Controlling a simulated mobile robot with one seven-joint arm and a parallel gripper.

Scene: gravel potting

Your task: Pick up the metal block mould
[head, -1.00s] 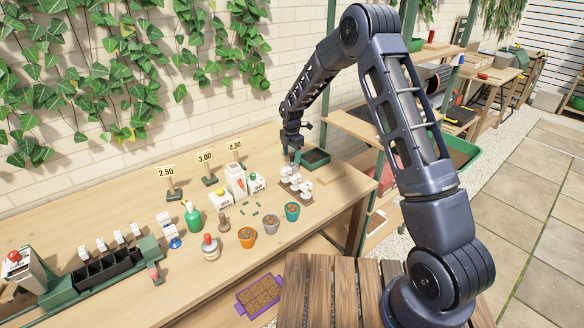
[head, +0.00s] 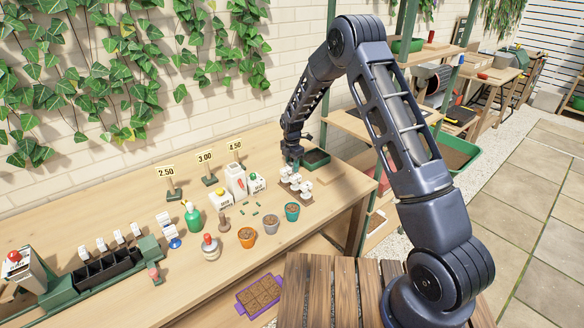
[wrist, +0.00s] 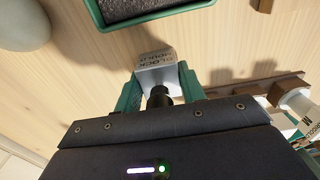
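The metal block mould (wrist: 156,73) is a small pale block with dark lettering and a black stem. It stands on the bench between the two green fingers of my gripper (wrist: 158,91) in the wrist view. The fingers are apart, one on each side of the block and close to it; I see no clear grip. In the head view my gripper (head: 293,159) is low over the bench, in front of the dark green tray, and hides the mould.
A green tray with dark filling (wrist: 107,18) is just beyond the mould. A brown rack with white-topped items (head: 296,184) stands close on the near side. Pots, bottles and price signs stand further left. A rounded grey object (wrist: 22,22) is at the wrist view's upper left.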

